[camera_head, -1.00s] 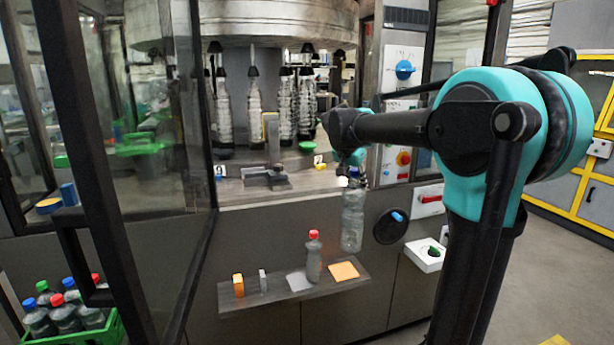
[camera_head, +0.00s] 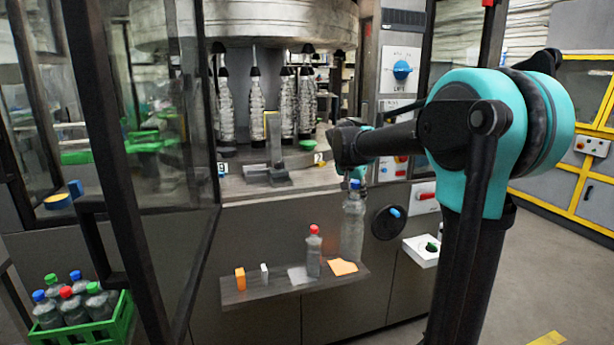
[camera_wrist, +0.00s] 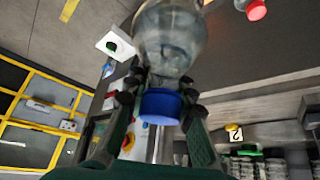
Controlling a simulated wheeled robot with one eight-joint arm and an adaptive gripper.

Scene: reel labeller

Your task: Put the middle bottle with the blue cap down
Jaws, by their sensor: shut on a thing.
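My gripper (camera_head: 355,182) is shut on a clear bottle (camera_head: 352,228) by its neck. The bottle hangs upright, and its base is beside the orange square (camera_head: 343,267) at the right end of the small shelf (camera_head: 285,290). I cannot tell whether its base touches the shelf. In the wrist view the blue cap (camera_wrist: 160,105) sits between the fingers (camera_wrist: 158,88), with the clear bottle body (camera_wrist: 170,38) beyond it. A red-capped bottle (camera_head: 313,255) stands on the shelf just left of the held bottle.
A grey-white square (camera_head: 299,276), a white block (camera_head: 264,273) and an orange block (camera_head: 240,279) are on the shelf's left part. A green crate (camera_head: 112,328) of capped bottles stands at lower left. A black knob (camera_head: 388,224) and white box (camera_head: 422,250) are right of the bottle.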

